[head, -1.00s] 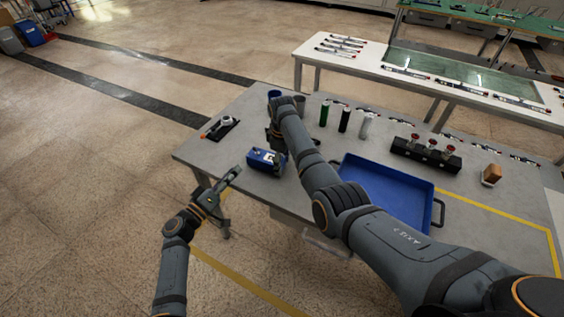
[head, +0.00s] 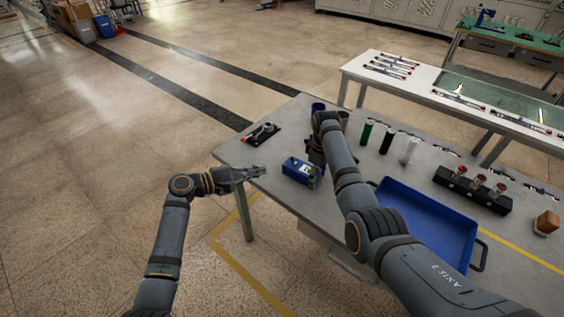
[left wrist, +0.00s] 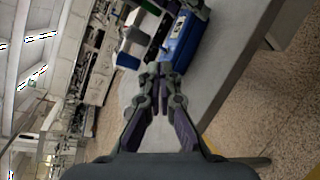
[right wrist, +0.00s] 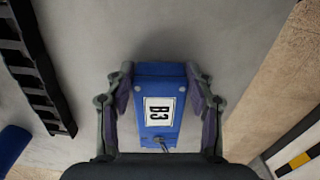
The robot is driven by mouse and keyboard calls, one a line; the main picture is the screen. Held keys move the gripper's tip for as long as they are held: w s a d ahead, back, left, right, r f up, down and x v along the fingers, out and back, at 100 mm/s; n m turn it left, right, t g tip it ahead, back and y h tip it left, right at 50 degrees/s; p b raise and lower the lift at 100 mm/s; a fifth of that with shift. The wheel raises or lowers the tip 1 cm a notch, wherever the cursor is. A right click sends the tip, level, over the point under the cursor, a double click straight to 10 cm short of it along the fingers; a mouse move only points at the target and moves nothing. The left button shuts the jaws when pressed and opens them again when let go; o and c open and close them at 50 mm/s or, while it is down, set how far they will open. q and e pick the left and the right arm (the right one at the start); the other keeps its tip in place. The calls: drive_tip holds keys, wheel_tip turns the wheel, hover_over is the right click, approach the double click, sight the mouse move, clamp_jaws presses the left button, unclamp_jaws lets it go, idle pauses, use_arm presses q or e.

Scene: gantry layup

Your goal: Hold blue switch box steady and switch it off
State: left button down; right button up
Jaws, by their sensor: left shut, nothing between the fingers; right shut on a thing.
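The blue switch box (head: 300,170) stands on the grey table near its left front edge. In the right wrist view the box (right wrist: 158,110) shows a white label reading B3 and a small metal toggle lever (right wrist: 164,145) at its lower end. My right gripper (right wrist: 160,82) is shut on the box, one finger along each side. My left gripper (head: 262,171) is shut and empty, at the table's edge just left of the box and apart from it. In the left wrist view its closed fingertips (left wrist: 158,70) point toward the box (left wrist: 184,45). The lever's setting cannot be told.
A blue tray (head: 476,232) lies right of my right arm. Green, black and white cylinders (head: 387,140) and a black block with red-topped knobs (head: 460,188) stand behind. A black holder (head: 261,135) sits at the far left corner.

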use_arm(q)
drive_tip(key=a+n, duration=0.1)
drive_tip(key=n, duration=0.2)
drive_tip(key=a+n+g+y, duration=0.1)
drive_tip(key=n, duration=0.1)
drive_tip(key=a+r+n+y, duration=0.1)
drive_tip(key=a+n, duration=0.1)
drive_tip(key=n, duration=0.1)
drive_tip(key=shift+w+n+g, duration=0.3)
drive_tip(key=shift+d, duration=0.1)
approach(292, 163)
drive_tip(key=f, duration=0.1)
drive_tip(key=w+d+f, duration=0.1)
drive_tip(key=shift+w+f, duration=0.1)
drive_tip(key=shift+f, duration=0.25)
drive_tip(key=shift+w+d+r, duration=0.15)
drive_tip(key=shift+d+r, duration=0.05)
drive_tip(key=shift+d, duration=0.4)
drive_tip(key=shift+w+d+r, duration=0.2)
drive_tip(key=shift+d, duration=0.4)
drive_tip(key=shift+w+d+r, duration=0.2)
drive_tip(key=shift+d, duration=0.35)
